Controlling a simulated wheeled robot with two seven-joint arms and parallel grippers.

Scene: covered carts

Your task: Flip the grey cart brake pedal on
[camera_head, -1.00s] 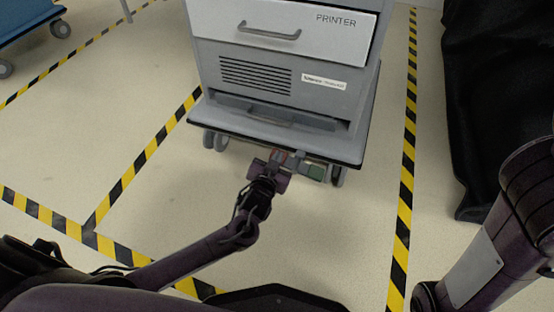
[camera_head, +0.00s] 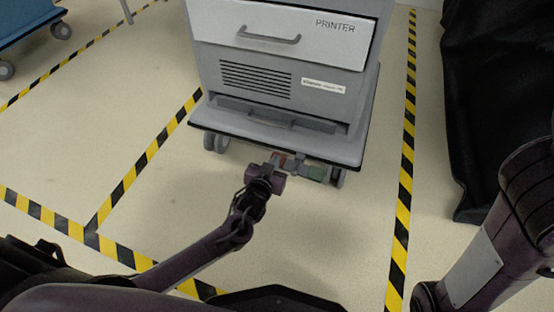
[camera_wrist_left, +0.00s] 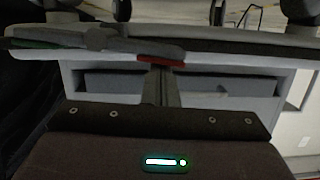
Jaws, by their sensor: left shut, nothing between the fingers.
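The grey cart (camera_head: 287,77) stands ahead with a white drawer marked PRINTER. Its brake pedal (camera_head: 299,163) is a grey bar below the front edge, with a red part (camera_head: 281,160) at left and a green part (camera_head: 316,173) at right. My left gripper (camera_head: 272,166) is shut and empty, at the red end of the pedal. In the left wrist view the shut fingers (camera_wrist_left: 161,83) point at the red part (camera_wrist_left: 160,60); whether they touch it I cannot tell. The green part (camera_wrist_left: 38,43) shows at left there. My right gripper is out of view.
Casters (camera_head: 215,141) stand under the cart. Yellow-black floor tape (camera_head: 405,175) runs on both sides. A black covered cart (camera_head: 497,110) stands at right, and a blue cart (camera_head: 28,25) at far left. The floor in front is clear.

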